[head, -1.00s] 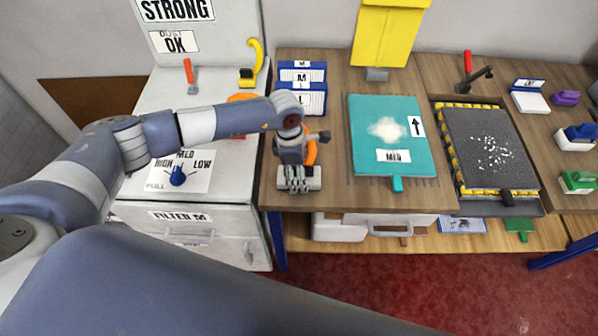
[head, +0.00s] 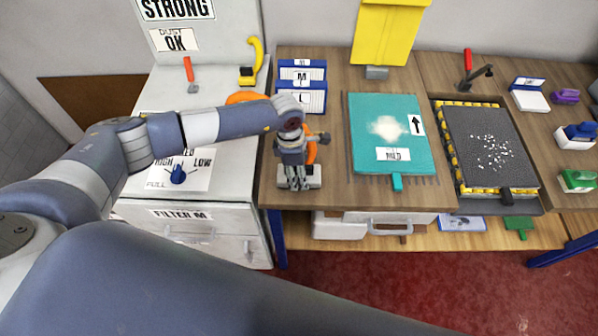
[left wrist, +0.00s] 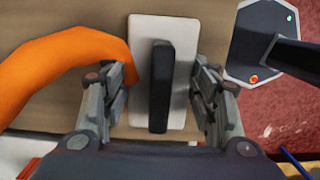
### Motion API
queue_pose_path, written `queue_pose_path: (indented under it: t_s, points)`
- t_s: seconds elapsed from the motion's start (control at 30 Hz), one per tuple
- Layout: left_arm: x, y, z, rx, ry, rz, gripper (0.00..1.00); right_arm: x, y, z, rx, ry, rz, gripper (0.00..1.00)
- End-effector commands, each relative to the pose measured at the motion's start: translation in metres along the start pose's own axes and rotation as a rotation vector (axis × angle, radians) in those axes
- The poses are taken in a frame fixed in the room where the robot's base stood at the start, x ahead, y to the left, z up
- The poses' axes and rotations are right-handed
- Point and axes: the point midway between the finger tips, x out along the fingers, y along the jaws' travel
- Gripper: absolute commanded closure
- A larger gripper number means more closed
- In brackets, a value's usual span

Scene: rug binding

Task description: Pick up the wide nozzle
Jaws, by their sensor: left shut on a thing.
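The wide nozzle, a pale flat block with a black bar along its top (left wrist: 143,62), lies on the wooden bench near its front left edge. The block appears to rest on the bench. My right gripper is not in view.
An orange hose (left wrist: 45,62) curves close beside the left finger. Blue-and-white boxes (head: 302,97) stand behind. A teal board (head: 375,130) and a dark speckled mat (head: 488,150) lie to the right. The bench's front edge is close, with red floor (head: 400,285) below.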

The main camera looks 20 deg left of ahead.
Motion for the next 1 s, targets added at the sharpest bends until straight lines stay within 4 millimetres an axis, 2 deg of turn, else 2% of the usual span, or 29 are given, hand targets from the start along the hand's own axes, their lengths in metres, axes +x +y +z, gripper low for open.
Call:
queue_pose_path:
  t_s: [0.17,0.33,0.8,1.0]
  points:
    - [-0.009,0.001,0.002,0.001,-0.003,0.003,0.79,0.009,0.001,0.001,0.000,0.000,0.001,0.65]
    - [-0.033,0.000,0.005,0.004,-0.004,0.007,0.79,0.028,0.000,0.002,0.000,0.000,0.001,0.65]
    - [-0.040,-0.106,0.006,0.005,-0.003,0.002,0.79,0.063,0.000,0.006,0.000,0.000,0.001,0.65]
    - [-0.044,-0.139,0.007,0.004,-0.003,0.002,0.79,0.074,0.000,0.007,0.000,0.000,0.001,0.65]
